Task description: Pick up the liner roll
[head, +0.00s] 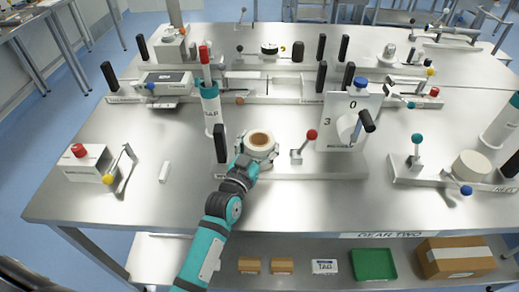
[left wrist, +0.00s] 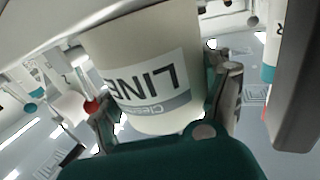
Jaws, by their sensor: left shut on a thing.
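The liner roll (head: 261,141) is a pale roll with a brown core, upright at the middle of the steel table in the head view. In the left wrist view the liner roll (left wrist: 147,55) fills the upper middle, with a white label reading "LINE..." upside down. My left gripper (head: 257,158) reaches it from the front. In the left wrist view the fingers of my left gripper (left wrist: 165,110) lie on both sides of the roll, shut on it. Whether the roll is clear of its base cannot be told. My right gripper is not in view.
A black post (head: 220,143) stands just left of the roll, with a teal-capped white cylinder (head: 211,108) behind it. A red-knobbed lever (head: 304,148) and a white dial panel (head: 345,120) stand to the right.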

